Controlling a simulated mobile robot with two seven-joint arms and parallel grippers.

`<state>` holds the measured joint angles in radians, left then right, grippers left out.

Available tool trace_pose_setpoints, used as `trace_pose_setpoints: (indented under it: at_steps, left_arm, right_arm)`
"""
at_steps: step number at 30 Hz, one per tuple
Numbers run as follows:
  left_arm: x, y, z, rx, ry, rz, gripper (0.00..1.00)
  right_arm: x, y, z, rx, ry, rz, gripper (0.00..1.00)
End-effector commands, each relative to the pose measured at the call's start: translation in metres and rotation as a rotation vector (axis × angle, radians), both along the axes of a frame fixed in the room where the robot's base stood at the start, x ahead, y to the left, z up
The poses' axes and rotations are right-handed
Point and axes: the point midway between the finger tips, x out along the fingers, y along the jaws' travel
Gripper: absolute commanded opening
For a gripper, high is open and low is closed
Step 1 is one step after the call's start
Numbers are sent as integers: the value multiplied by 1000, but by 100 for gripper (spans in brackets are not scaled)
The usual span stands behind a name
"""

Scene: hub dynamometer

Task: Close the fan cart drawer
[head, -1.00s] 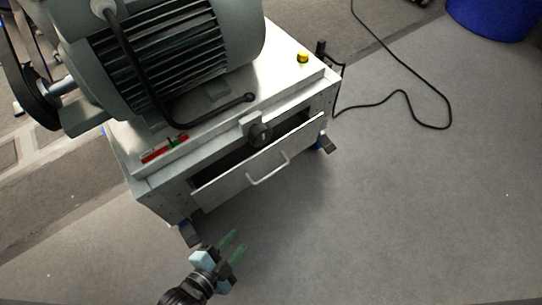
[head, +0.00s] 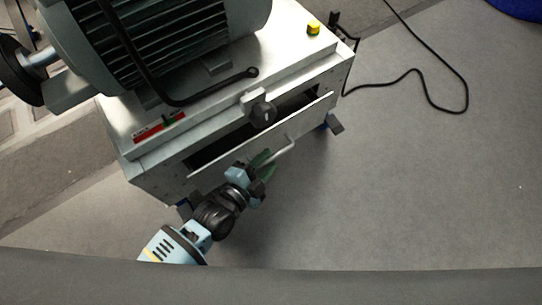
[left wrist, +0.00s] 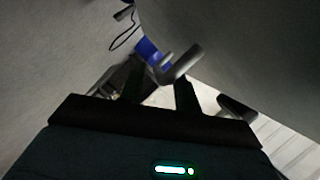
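The fan cart (head: 300,50) is a silver metal box on castors. Its drawer (head: 312,117) stands partly open, with a dark gap behind the front panel. The drawer's pale bar handle (head: 287,147) is on the panel's outer face. My left gripper (head: 265,164) is at the left part of the handle, fingers pointing toward it; its fingers overlap the panel in the head view. In the left wrist view the fingers (left wrist: 160,88) are apart, with the handle (left wrist: 183,62) just beyond their tips. Contact cannot be told. My right gripper is not in view.
A large grey-green finned motor (head: 170,40) sits on the cart, with a yellow button (head: 313,27) at the back corner. A dark round knob (head: 263,114) juts above the drawer. A black cable (head: 430,85) lies on the floor.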

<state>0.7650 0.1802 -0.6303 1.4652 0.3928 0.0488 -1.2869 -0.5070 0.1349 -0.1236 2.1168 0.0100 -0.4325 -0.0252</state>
Motion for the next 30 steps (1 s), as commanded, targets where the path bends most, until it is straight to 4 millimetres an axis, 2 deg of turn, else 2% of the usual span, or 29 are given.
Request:
trace_pose_setpoints:
  at_steps: [6,16,24,30]
  left_arm:
    - [16,-12,-5,0,1,0,32]
    - [19,-13,-5,1,1,0,32]
    - [18,-13,-5,1,1,0,0]
    - [18,-13,-5,1,1,0,0]
  right_arm:
    - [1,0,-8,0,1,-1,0]
    - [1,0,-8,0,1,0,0]
    - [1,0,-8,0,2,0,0]
    - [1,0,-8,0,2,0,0]
